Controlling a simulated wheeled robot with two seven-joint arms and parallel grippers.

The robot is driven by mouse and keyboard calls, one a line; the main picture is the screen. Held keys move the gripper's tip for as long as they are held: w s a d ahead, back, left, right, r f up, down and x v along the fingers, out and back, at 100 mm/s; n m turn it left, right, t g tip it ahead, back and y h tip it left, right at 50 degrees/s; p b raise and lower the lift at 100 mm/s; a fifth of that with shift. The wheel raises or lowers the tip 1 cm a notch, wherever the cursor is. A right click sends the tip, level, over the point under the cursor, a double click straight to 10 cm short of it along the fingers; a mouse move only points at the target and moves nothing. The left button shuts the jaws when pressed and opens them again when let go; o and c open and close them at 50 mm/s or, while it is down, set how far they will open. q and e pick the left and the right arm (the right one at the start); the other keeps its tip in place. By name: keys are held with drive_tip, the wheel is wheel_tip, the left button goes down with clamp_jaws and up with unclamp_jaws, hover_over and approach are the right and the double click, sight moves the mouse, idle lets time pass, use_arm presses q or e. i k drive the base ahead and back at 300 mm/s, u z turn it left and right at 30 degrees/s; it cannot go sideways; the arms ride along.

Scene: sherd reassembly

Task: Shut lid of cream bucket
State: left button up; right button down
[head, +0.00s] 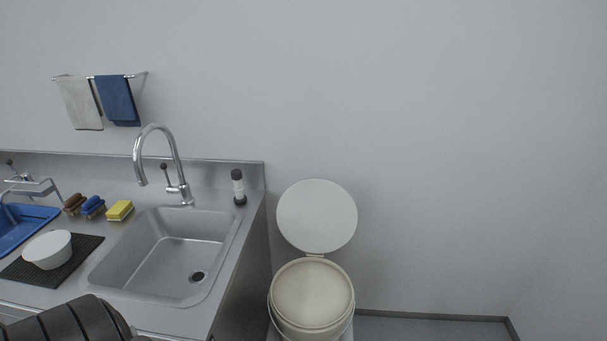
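The cream bucket (311,328) stands at the bottom centre of the head view, to the right of the sink counter, with a thin wire handle at its sides. Its pale round lid (317,216) stands up open behind the bucket, joined at a small hinge at the back rim and close to the wall. The bucket's round top faces me and looks smooth and cream; I cannot tell how deep it is. The bucket's lower part is cut off by the frame edge. Neither of my grippers is in view; a dark part of my arm shows at the bottom left.
A steel sink (165,255) with a tall tap (160,160) fills the counter at left. A white bowl (48,250) on a dark mat, a yellow sponge (119,210), brushes and a small bottle (239,187) stand around it. The space right of the bucket is clear.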

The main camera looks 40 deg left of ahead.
sight(316, 216)
drive_tip(key=u, duration=0.9)
drive_tip(key=i, duration=0.9)
drive_tip(key=u, duration=0.95)
